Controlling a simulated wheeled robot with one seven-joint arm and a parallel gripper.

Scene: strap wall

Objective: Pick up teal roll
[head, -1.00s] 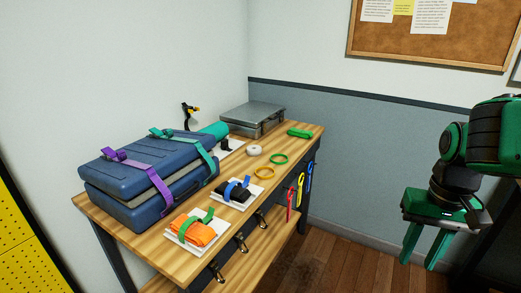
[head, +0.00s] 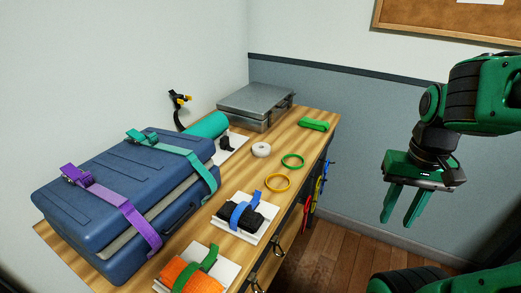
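The teal roll (head: 206,125) lies at the back of the wooden workbench, behind the blue case and left of the grey metal box. Its near end is partly hidden by the blue case. My gripper (head: 401,208) hangs at the right of the head view, clear of the bench, fingers pointing down. Its two green fingers are apart with nothing between them. It is well to the right of the teal roll and not touching anything.
The strapped blue case (head: 130,190) fills the bench's left side. A grey metal box (head: 256,103), green roll (head: 314,124), white tape roll (head: 261,149), green ring (head: 292,161) and yellow ring (head: 277,182) share the bench. White pads hold a black bundle (head: 250,214) and an orange bundle (head: 190,278).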

